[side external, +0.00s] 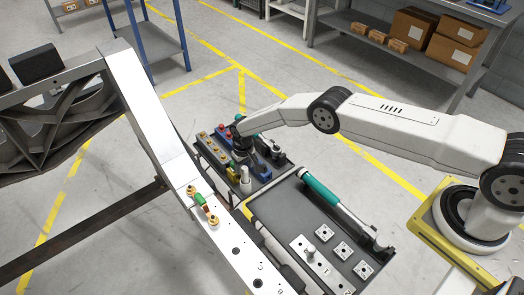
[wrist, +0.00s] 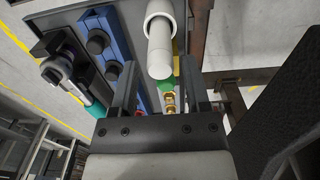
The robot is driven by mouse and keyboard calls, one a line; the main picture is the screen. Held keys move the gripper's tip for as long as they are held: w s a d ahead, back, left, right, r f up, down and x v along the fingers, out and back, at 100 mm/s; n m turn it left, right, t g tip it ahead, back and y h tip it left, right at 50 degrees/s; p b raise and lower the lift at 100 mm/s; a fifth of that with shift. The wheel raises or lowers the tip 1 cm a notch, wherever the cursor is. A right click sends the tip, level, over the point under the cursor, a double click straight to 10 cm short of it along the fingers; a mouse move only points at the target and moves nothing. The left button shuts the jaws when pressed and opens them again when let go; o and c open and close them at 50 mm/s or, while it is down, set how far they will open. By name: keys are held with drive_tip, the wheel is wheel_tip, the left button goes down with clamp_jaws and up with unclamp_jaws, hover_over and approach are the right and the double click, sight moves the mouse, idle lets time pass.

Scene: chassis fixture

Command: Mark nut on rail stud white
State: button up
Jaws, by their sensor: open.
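The pale rail (side external: 150,115) runs diagonally on the left in the side view. Two brass fittings, one upper (side external: 191,190) and one lower (side external: 213,219), sit on it with a green piece (side external: 200,199) between them. Which is the stud's nut is too small to tell. A white cylinder (side external: 244,175), apparently the white marker, stands upright in the dark tray. My gripper (wrist: 163,66) is open, with the white cylinder (wrist: 159,50) showing between its fingers in the wrist view; contact cannot be told. Behind its end, green and brass parts show, partly hidden.
A second tray (side external: 277,203) holds a teal-handled tool (side external: 322,192) and several small plates. Shelves stand at the back. The floor behind the trays is clear.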

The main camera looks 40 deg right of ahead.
drive_tip(key=shift+f, duration=1.15)
clamp_jaws()
drive_tip(key=shift+r, duration=0.1)
drive_tip(key=shift+r, duration=3.6)
drive_tip(key=shift+r, duration=0.15)
